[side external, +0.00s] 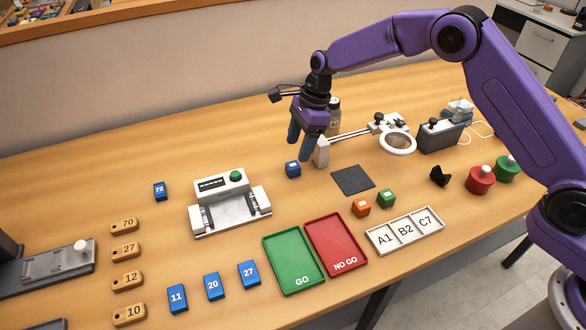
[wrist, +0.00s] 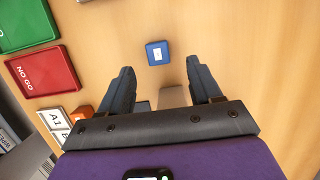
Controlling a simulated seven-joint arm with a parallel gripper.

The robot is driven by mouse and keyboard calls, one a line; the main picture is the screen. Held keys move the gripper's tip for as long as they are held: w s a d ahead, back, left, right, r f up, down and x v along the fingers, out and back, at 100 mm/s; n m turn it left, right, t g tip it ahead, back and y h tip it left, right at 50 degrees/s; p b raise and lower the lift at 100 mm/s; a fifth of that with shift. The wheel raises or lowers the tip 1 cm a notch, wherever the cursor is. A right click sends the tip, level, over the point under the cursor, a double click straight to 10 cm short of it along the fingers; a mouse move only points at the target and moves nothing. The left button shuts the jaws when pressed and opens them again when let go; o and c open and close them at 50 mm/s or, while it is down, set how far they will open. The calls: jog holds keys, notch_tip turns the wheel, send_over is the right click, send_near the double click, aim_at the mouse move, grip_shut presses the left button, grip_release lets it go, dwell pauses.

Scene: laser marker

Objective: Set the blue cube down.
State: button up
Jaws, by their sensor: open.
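The blue cube (side external: 293,169) sits on the wooden table, with a small white label on top. It also shows in the wrist view (wrist: 158,53), ahead of and between my fingertips. My gripper (side external: 306,150) is above the table, close to the cube in the side view. In the wrist view my gripper (wrist: 158,78) has its two dark fingers spread wide with nothing held between them. The cube appears flat on the table and apart from both fingers.
A dark square mat (side external: 352,180) lies right of the cube. Orange (side external: 361,207) and green (side external: 386,198) cubes stand in front of it. A magnifier on a stand (side external: 397,142) is behind. Green GO (side external: 293,257) and red NO GO (side external: 336,246) trays lie nearer.

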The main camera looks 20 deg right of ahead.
aim_at(294, 164)
jog(key=shift+x, duration=3)
jog(key=shift+s+d, duration=0.1)
jog(key=shift+d, duration=0.05)
grip_shut()
jog(key=shift+r, duration=0.1)
